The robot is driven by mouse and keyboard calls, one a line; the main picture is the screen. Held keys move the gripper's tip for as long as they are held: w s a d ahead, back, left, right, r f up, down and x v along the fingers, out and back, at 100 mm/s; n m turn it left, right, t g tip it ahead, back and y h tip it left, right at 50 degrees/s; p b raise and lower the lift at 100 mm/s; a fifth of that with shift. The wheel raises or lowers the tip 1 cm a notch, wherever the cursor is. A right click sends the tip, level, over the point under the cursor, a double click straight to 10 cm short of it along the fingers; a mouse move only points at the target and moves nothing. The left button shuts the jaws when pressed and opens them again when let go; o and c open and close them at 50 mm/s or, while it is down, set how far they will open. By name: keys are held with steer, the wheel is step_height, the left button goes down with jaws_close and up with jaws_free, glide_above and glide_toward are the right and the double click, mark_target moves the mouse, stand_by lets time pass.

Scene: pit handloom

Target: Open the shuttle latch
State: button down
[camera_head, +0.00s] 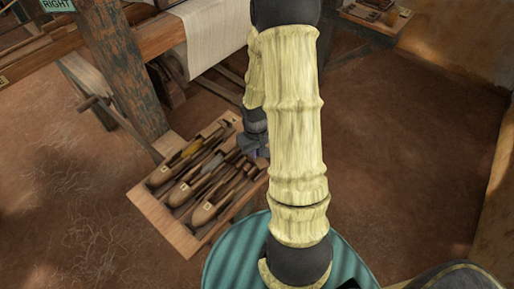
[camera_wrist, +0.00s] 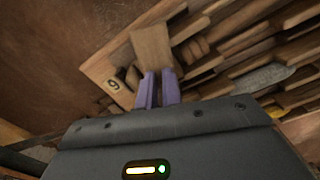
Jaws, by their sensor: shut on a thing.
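A wooden tray (camera_head: 185,238) on the floor side of the loom holds several wooden shuttles, and its rim also shows in the wrist view (camera_wrist: 96,70). My gripper is over the tray's right side in the head view (camera_head: 258,152), partly hidden by my arm. In the wrist view its purple fingers (camera_wrist: 158,90) are close together, shut on a small wooden piece. A flat, pale wooden piece (camera_wrist: 152,46) stands just beyond the fingertips, beside a plate marked 6 (camera_wrist: 116,84). It seems to be the latch, but I cannot tell its position clearly.
More shuttles (camera_wrist: 240,45) lie close together to the right of my fingers, one with a grey part (camera_wrist: 262,78). The loom's thick post (camera_head: 125,70) and beam with pale cloth (camera_head: 212,35) stand behind the tray. Bare earthen floor (camera_head: 60,190) is at left.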

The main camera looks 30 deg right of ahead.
steer(key=shift+s+n+p, duration=0.1)
steer(key=shift+n+p, duration=0.75)
steer(key=shift+n, duration=1.15)
steer(key=c, duration=1.8)
jaws_free()
steer(key=shift+w, duration=0.2)
steer(key=shift+s+d, duration=0.1)
steer(key=shift+d, duration=0.05)
steer(key=shift+r, duration=0.3)
step_height(320, 180, up, 17)
steer(key=p, duration=0.3)
steer(key=shift+f+p, duration=0.15)
steer(key=shift+p, duration=0.2)
